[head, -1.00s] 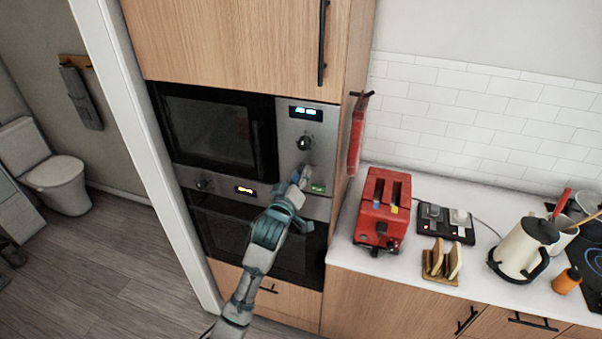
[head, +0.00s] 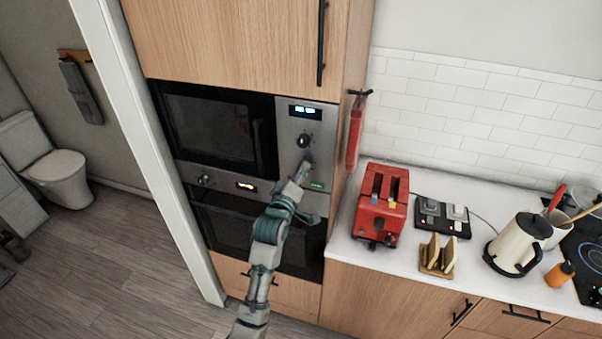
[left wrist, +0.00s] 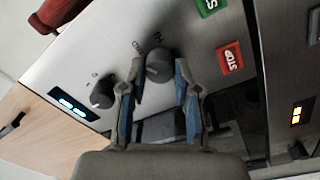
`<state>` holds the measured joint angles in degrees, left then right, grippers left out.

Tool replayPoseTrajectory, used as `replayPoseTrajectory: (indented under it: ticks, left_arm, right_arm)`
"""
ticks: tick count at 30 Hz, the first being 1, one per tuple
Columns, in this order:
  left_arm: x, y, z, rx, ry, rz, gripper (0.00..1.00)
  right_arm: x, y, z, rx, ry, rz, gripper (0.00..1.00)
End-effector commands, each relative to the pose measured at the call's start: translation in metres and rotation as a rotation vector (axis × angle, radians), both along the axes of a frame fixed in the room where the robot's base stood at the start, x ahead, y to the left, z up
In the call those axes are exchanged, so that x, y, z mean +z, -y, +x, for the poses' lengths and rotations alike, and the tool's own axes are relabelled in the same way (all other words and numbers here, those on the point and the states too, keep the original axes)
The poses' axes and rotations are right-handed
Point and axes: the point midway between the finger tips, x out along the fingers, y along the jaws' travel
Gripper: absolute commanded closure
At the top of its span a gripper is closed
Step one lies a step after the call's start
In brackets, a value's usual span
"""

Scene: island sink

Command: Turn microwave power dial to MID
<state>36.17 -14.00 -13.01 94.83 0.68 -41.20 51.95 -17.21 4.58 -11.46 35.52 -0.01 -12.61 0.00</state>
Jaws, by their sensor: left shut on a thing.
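The microwave (head: 215,128) is built into the wooden cabinet, with its steel control panel (head: 320,125) on the right. The lower, dark round power dial (left wrist: 158,67) shows in the left wrist view, with lettering including "HI" beside it. My left gripper (left wrist: 159,76) is shut on this dial, one finger on each side. In the head view my left gripper (head: 301,175) reaches the lower panel and largely hides the dial. The upper dial (head: 303,141) is free; it also shows in the left wrist view (left wrist: 103,92). The dial's exact pointer setting is unclear. My right gripper is not in view.
A red STOP button (left wrist: 230,57) and a green button (left wrist: 208,5) sit close to the held dial. The oven (head: 225,222) is below. A red toaster (head: 382,205), toast rack (head: 438,255) and kettle (head: 518,245) stand on the counter to the right.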

Motion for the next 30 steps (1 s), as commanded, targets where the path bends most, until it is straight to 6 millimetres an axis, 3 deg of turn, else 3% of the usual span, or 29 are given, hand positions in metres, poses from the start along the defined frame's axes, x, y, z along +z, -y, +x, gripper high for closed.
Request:
replayPoseTrajectory:
  ticks: [2, 3, 6, 15, 19, 30]
  left_arm:
    - [0.003, -0.002, 0.001, 0.003, 0.006, 0.000, 1.00]
    - [0.003, -0.002, 0.001, 0.003, 0.006, 0.000, 0.67]
    - [0.003, -0.001, 0.000, 0.003, 0.006, 0.000, 0.44]
    - [0.002, 0.000, -0.002, 0.001, 0.004, 0.002, 0.44]
    - [0.001, -0.003, -0.012, 0.001, 0.004, 0.001, 0.44]
    - [-0.004, -0.030, -0.085, 0.001, 0.002, -0.001, 0.44]
  right_arm:
    - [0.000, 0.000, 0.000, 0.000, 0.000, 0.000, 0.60]
    - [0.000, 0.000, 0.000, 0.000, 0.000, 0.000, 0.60]
    - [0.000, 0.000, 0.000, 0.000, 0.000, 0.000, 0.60]
    - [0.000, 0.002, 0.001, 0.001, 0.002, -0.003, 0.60]
    - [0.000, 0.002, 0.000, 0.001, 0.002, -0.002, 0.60]
    - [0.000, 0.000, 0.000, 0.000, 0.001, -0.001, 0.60]
